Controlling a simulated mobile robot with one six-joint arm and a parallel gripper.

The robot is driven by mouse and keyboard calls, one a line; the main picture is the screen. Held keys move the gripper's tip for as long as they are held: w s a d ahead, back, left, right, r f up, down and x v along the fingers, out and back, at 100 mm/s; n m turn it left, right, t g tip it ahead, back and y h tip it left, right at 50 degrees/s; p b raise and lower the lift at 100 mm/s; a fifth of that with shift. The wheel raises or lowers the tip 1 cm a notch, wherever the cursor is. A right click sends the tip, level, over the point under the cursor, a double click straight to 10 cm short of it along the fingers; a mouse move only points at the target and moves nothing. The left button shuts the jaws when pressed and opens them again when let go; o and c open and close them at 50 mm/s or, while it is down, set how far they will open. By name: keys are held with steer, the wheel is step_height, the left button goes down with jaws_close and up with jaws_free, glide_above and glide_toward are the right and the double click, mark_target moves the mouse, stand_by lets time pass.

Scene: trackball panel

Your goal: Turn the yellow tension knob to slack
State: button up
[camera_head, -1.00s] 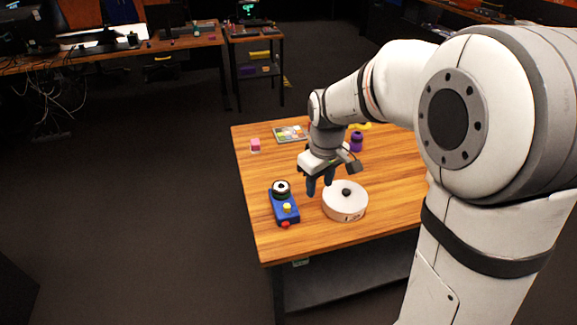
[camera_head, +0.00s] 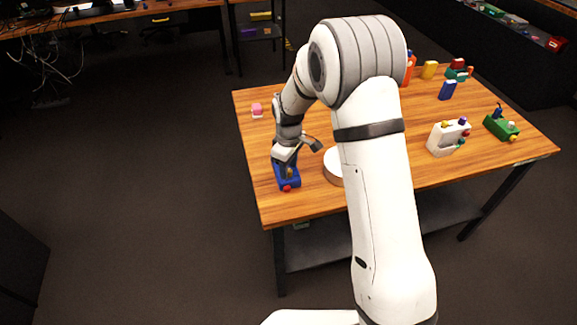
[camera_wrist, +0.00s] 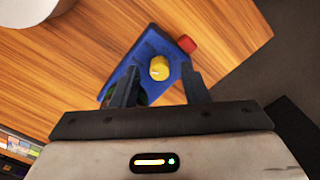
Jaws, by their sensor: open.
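The blue trackball panel (camera_head: 281,184) sits near the front left of the table; in the wrist view (camera_wrist: 150,45) it lies below my gripper. Its yellow tension knob (camera_wrist: 159,68) is round, with a pale mark on its top. My gripper (camera_wrist: 160,67) is open, with one finger on each side of the yellow knob. I cannot tell whether the fingers touch it. A red knob (camera_wrist: 187,44) stands at the panel's end, beyond the right finger. The trackball end is mostly hidden behind my gripper, with only a bit of green showing.
A white round drum (camera_head: 333,172) stands right of the panel, partly behind my arm. A pink block (camera_head: 257,110) lies at the back left. A white box (camera_head: 447,138) and a green device (camera_head: 501,127) stand at the right. Bare wood surrounds the panel's left side.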

steer(key=shift+f, duration=0.45)
steer(key=shift+c, duration=0.3)
jaws_close()
